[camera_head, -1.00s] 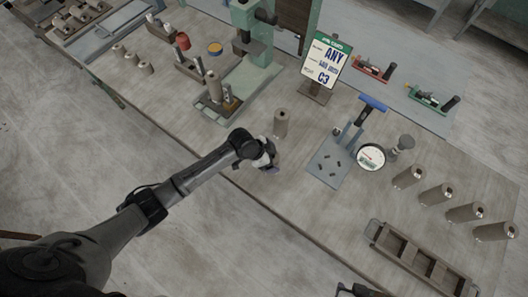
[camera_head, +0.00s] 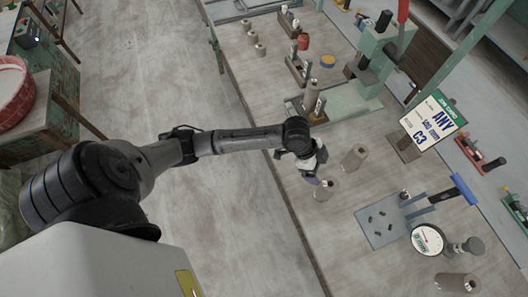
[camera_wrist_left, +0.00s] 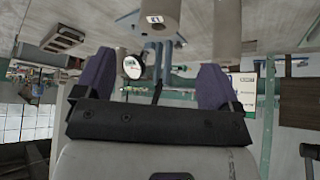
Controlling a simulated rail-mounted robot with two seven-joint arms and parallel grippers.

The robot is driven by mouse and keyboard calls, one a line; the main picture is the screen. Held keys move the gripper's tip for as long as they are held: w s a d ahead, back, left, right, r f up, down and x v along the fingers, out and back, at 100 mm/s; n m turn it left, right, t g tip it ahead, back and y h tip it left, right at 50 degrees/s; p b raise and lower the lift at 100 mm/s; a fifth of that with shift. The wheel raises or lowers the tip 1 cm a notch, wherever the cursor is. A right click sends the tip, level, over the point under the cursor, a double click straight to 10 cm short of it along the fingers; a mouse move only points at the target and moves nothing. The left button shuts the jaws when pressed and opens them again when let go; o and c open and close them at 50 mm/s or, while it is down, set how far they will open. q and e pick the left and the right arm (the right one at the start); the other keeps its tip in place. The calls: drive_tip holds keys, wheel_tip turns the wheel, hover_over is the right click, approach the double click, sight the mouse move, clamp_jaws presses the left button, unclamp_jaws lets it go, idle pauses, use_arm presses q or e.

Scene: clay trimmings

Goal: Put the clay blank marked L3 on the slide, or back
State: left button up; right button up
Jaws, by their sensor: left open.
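My left gripper (camera_head: 312,165) is open, low over the bench's near edge. Its two purple fingers (camera_wrist_left: 155,82) are spread with nothing between them in the left wrist view. A grey-brown clay blank (camera_head: 325,189) stands beside the fingertips. A second blank (camera_head: 353,157) stands just to its right. In the left wrist view, a blank with a small white label (camera_wrist_left: 165,10) is beyond the fingers, and another (camera_wrist_left: 227,25) is to its right. I cannot read the label surely as L3.
A sign (camera_head: 432,121) reading ANY and C3 stands behind the blanks. A plate with small dark pieces (camera_head: 379,238) and a dial (camera_head: 427,240) are to the right. Another blank (camera_head: 457,283) lies in the lower right. Small blanks (camera_head: 255,41) stand at the far left of the bench.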

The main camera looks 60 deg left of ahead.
use_arm(q)
drive_tip(key=s+d+f+n+y, duration=0.2)
drive_tip(key=s+d+f+n, duration=0.1)
drive_tip(key=s, duration=0.9)
drive_tip(key=s+a+r+n+y, duration=0.1)
drive_tip(key=s+a+n+y, duration=0.2)
drive_tip(key=s, duration=1)
drive_tip(key=a+n, duration=0.1)
drive_tip(key=n, duration=0.2)
drive_tip(key=shift+a, duration=0.35)
drive_tip(key=shift+w, duration=0.1)
